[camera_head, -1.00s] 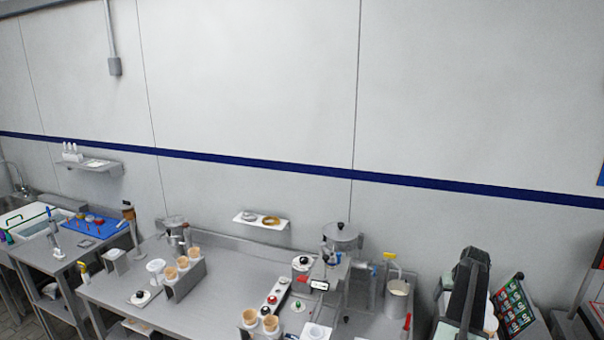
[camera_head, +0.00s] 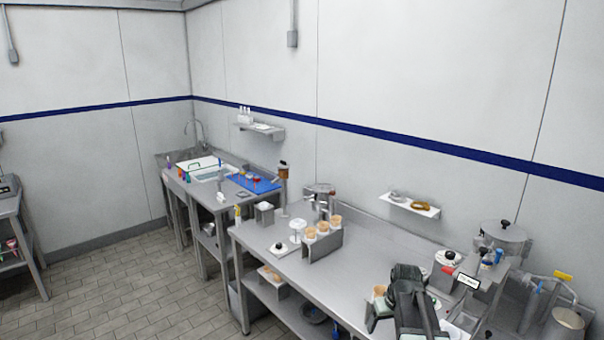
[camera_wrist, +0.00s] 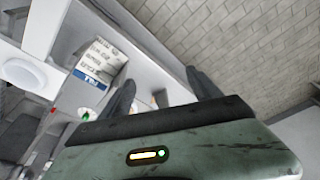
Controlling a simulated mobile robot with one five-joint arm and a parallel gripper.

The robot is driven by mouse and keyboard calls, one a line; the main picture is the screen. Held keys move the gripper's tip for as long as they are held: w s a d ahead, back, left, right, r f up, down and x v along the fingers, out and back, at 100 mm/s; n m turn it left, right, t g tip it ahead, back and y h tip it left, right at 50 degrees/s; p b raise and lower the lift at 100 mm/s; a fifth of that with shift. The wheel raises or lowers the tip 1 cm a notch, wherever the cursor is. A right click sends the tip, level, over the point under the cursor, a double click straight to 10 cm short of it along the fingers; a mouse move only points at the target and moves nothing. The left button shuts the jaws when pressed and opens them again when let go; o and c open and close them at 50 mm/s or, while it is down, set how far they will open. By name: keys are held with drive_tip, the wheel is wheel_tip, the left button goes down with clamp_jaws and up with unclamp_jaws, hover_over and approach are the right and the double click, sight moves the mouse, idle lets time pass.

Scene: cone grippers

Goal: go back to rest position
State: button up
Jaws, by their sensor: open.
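In the head view my dark arm (camera_head: 408,298) stands at the lower right, in front of the long steel bench (camera_head: 365,255). My fingertips cannot be made out clearly in the head view.
A second bench with a blue mat (camera_head: 252,183) and a sink stand farther left. The tiled floor (camera_head: 130,270) at the left is open.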

drive_tip(key=s+a+f+n+g+b, duration=0.1)
drive_tip(key=s+a+f, duration=0.15)
drive_tip(key=a, duration=0.35)
drive_tip(key=s+a+f+b, duration=0.1)
drive_tip(key=s+a, duration=0.2)
drive_tip(key=a, duration=0.2)
drive_tip(key=s+a+m+g, duration=0.1)
drive_tip(key=s+m, duration=0.1)
drive_tip(key=s, duration=0.5)
drive_tip(key=shift+f+g, duration=0.15)
drive_tip(key=shift+g, duration=0.25)
